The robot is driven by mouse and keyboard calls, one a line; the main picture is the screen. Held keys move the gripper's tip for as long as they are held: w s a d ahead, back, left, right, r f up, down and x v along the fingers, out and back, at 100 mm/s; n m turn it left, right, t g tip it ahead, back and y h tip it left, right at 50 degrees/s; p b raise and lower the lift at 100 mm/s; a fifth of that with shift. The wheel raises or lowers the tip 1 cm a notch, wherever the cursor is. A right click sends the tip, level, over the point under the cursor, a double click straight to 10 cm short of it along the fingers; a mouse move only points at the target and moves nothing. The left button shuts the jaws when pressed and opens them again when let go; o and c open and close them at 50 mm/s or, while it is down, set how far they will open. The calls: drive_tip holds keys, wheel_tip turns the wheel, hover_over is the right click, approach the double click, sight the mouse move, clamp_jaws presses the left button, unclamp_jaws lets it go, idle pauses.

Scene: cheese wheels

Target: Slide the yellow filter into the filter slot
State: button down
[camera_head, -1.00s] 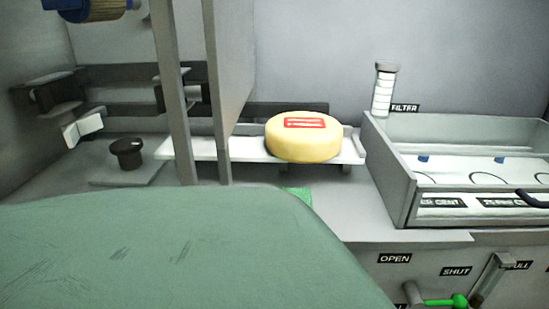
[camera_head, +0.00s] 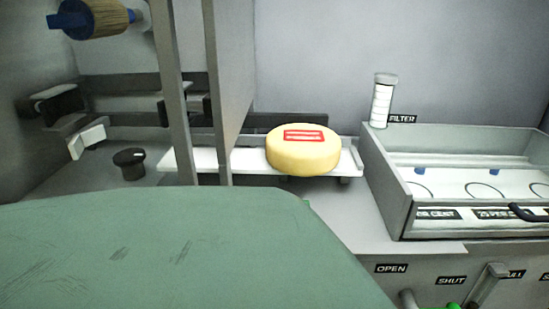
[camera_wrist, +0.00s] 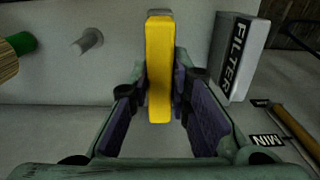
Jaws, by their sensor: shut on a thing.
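In the wrist view my gripper (camera_wrist: 160,95) is closed on the yellow filter (camera_wrist: 158,70), a narrow yellow bar between the fingertips. Its far end meets a small grey piece near the top of the picture; I cannot tell if they touch. A pale block with a FILTER label (camera_wrist: 237,55) stands just right of the filter. In the head view a FILTER label (camera_head: 402,119) is on the back wall beside a clear, white-banded cylinder (camera_head: 381,100). The slot opening cannot be made out. My gripper and the yellow filter are not visible in the head view.
A yellow cheese wheel (camera_head: 303,152) with a red mark rests on a white rail (camera_head: 250,162). A grey open tray (camera_head: 385,185) is on the right. Grey uprights (camera_head: 175,90) stand left of the wheel. A MIN label (camera_wrist: 266,140) is at lower right in the wrist view.

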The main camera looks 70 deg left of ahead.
drive_tip(key=shift+r+p, duration=1.9)
drive_tip(key=shift+r, duration=0.3)
drive_tip(key=shift+r, duration=0.1)
wheel_tip(320, 180, up, 3)
drive_tip(key=p, duration=0.3)
drive_tip(key=shift+s, duration=0.1)
